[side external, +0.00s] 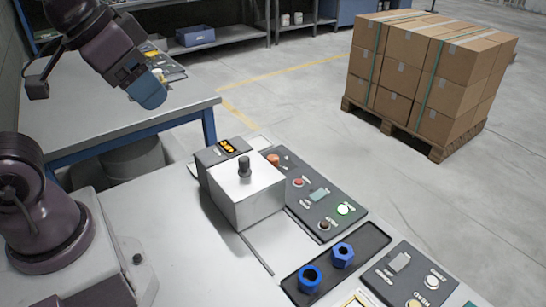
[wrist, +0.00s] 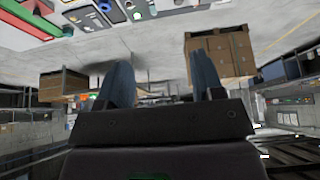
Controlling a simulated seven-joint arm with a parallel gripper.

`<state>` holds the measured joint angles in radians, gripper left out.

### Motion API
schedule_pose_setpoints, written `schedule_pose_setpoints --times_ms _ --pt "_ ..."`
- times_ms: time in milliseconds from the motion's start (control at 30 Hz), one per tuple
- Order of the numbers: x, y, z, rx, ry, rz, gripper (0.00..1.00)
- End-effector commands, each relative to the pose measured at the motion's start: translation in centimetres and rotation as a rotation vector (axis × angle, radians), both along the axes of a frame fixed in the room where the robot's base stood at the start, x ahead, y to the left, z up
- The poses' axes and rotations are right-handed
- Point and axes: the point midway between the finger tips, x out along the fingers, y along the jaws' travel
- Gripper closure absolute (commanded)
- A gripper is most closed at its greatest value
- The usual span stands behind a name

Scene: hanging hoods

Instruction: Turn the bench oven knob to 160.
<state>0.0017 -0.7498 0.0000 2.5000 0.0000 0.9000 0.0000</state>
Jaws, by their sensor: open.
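A silver metal box (side external: 247,193) with a black knob (side external: 244,167) on its top stands on the grey bench. A small dark display with yellow characters (side external: 227,146) sits at its back. My gripper (side external: 148,92) is up at the upper left, well away from the box and panels. In the wrist view, its two fingers (wrist: 160,82) are apart with nothing between them.
A dark control panel (side external: 320,197) with a lit green button lies right of the box. A side table (side external: 180,98) stands behind. Stacked cartons (side external: 425,70) on a pallet stand on the floor, far right.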

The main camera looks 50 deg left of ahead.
Motion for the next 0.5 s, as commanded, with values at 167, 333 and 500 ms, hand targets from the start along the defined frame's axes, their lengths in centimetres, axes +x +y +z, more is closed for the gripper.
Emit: schedule_pose_setpoints --times_ms 167,333,500 --pt "0.7 -0.1 -2.0 -0.013 0.106 -0.008 0.39" --pt "4.5 2.6 -4.1 0.043 0.229 0.011 0.39" --pt "11.6 8.2 -5.8 0.231 0.194 0.057 0.39"
